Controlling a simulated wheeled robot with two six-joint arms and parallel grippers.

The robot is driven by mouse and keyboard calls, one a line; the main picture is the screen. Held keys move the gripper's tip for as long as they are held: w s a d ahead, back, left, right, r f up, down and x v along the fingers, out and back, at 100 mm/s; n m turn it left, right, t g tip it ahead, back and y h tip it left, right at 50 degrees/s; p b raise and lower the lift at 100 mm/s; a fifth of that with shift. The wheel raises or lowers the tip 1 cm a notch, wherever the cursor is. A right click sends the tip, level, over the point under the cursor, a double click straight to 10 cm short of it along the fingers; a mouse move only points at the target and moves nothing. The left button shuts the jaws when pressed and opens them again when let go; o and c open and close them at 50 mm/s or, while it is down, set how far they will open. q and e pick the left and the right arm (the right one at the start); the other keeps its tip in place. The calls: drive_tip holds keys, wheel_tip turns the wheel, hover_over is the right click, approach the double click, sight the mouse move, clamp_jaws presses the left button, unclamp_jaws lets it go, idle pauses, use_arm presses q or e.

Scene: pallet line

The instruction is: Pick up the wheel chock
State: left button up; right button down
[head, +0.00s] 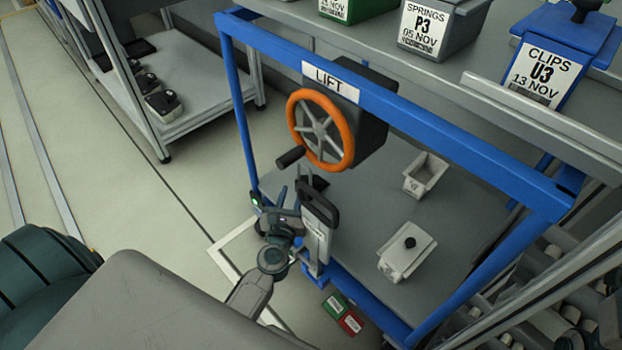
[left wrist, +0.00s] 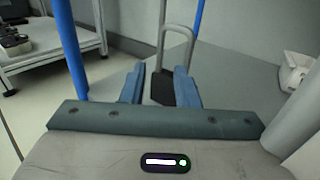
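A dark wedge (head: 318,183), which looks like the wheel chock, is at the near left of the grey lift platform in the head view, partly hidden by my left gripper (head: 292,196). In the left wrist view a black wedge (left wrist: 162,88) shows between and beyond the two blue-grey fingertips (left wrist: 160,88), with a grey loop handle (left wrist: 178,35) standing above it. The fingers are apart, and I see no clear contact with the wedge. Its lower part is hidden. My right gripper is not in view.
The blue lift frame (head: 400,115) with an orange handwheel (head: 346,130) stands around the platform (head: 365,215). A grey labelled part with a black handle (head: 320,208) is close beside my gripper. Two pale bins (head: 425,176) (head: 407,253) sit on the platform. Open floor lies left.

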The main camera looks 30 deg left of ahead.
sight(298, 171)
use_arm(q)
drive_tip(key=x, duration=0.9)
drive_tip(key=shift+w+a+b, duration=0.1)
drive_tip(key=shift+w+b, duration=0.25)
clamp_jaws()
